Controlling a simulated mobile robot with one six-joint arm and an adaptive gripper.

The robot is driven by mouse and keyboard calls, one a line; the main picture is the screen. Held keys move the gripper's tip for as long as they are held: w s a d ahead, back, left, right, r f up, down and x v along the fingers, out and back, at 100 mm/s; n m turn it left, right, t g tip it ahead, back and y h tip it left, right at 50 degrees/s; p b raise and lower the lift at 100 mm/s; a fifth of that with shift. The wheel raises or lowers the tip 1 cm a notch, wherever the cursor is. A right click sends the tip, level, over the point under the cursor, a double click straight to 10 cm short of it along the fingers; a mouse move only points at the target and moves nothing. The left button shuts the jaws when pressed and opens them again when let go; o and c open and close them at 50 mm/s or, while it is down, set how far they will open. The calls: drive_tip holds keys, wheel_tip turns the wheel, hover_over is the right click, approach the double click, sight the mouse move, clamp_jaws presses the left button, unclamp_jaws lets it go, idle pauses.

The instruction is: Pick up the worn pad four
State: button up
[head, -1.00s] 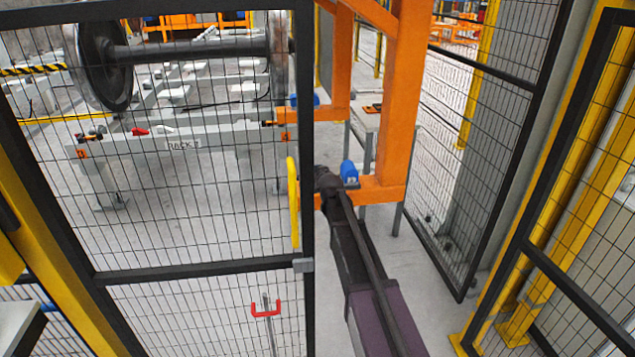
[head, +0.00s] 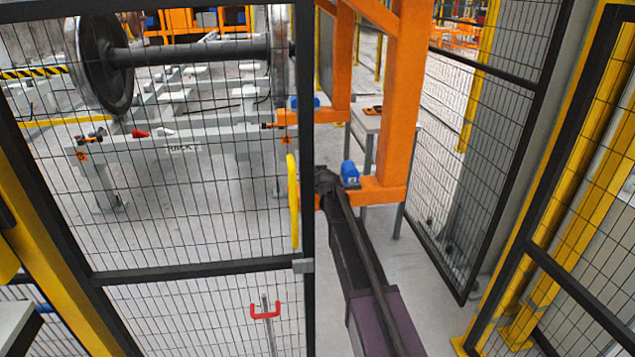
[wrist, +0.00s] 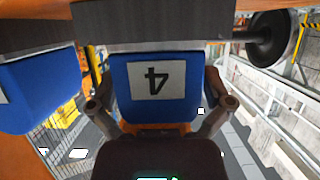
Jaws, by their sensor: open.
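The worn pad four is a blue block with a white label and an upside-down "4" (wrist: 157,88) in the middle of the wrist view. It sits under a dark grey metal edge. My gripper (wrist: 160,112) is open, with one finger at each side of the pad; I cannot tell whether they touch it. In the head view my gripper (head: 326,180) is small and dark at the orange frame's lower bracket. A blue pad (head: 350,173) shows just right of it; I cannot tell which pad this is.
Another blue pad (wrist: 40,92) is close at the left in the wrist view. An orange post (head: 396,110) stands by my arm. A mesh gate (head: 190,275) is left of my arm, with a mesh panel (head: 470,150) at right. A wheelset (head: 190,50) stands behind the gate.

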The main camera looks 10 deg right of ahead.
idle(0.5)
drive_tip(key=c, duration=1.1)
drive_tip(key=shift+c, duration=0.2)
drive_tip(key=shift+r, duration=0.2)
wheel_tip(320, 180, up, 10)
drive_tip(key=p, duration=1)
drive_tip(key=shift+f, duration=0.2)
drive_tip(key=shift+c, duration=0.2)
